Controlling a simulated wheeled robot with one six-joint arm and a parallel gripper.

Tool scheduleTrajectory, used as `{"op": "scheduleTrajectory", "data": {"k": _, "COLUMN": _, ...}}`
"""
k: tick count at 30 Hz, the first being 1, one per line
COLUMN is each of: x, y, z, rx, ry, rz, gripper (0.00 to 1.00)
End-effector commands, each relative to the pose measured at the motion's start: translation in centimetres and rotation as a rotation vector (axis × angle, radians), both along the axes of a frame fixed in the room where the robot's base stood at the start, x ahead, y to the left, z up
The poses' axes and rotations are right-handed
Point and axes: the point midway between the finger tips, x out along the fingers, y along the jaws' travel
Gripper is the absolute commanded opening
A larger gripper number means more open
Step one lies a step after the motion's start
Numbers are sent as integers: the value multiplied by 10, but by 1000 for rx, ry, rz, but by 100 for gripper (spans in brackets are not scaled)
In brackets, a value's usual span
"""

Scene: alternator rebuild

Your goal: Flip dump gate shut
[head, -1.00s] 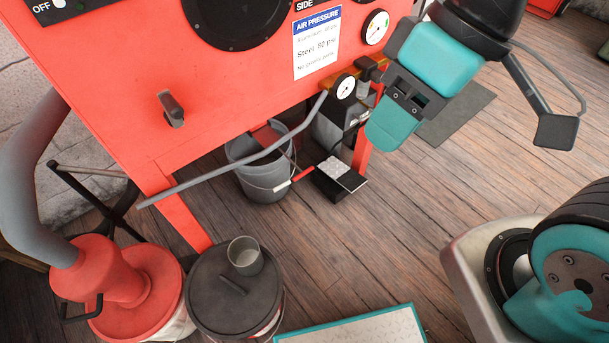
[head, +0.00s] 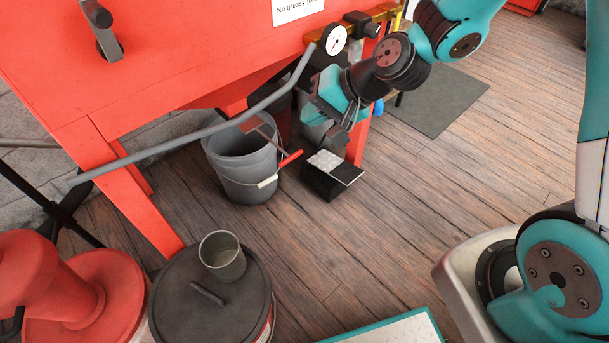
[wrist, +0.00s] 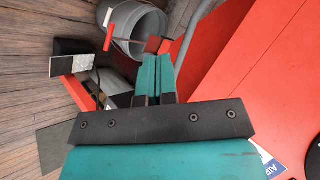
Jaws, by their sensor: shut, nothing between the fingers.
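The dump gate is under the red cabinet, above the grey bucket (head: 243,165). Its reddish plate (head: 252,123) is tilted down, and a thin rod runs from it to a red handle (head: 290,159) beyond the bucket's right rim. In the wrist view the red handle (wrist: 109,38) and the plate (wrist: 153,43) show beyond my fingers. My gripper (wrist: 157,75) is shut and empty, apart from both. In the head view my gripper (head: 335,100) is right of the bucket, under the cabinet's edge; its fingertips are hard to make out.
A foot pedal (head: 333,175) stands on the floor right of the bucket. A lidded dark drum (head: 210,300) with a metal cup (head: 222,255) stands in front. Open wooden floor lies to the right.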

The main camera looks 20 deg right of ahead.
Motion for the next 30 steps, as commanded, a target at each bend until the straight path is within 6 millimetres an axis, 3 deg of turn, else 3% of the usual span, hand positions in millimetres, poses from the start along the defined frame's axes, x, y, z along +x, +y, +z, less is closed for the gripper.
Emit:
{"op": "scheduleTrajectory", "data": {"k": 1, "x": 11, "y": -8, "z": -49, "rx": 32, "ry": 17, "rz": -76, "gripper": 0}}
{"op": "scheduleTrajectory", "data": {"k": 3, "x": 26, "y": -19, "z": -90, "rx": 76, "ry": 26, "rz": -185, "gripper": 0}}
{"op": "scheduleTrajectory", "data": {"k": 9, "x": 53, "y": -54, "z": -192, "rx": 182, "ry": 41, "rz": -471, "gripper": 0}}
{"op": "scheduleTrajectory", "data": {"k": 12, "x": 59, "y": -69, "z": -228, "rx": 215, "ry": 44, "rz": -576, "gripper": 0}}
{"op": "scheduleTrajectory", "data": {"k": 18, "x": 62, "y": -85, "z": -259, "rx": 248, "ry": 42, "rz": -685, "gripper": 0}}
{"op": "scheduleTrajectory", "data": {"k": 30, "x": 63, "y": -86, "z": -260, "rx": 251, "ry": 41, "rz": -694, "gripper": 0}}
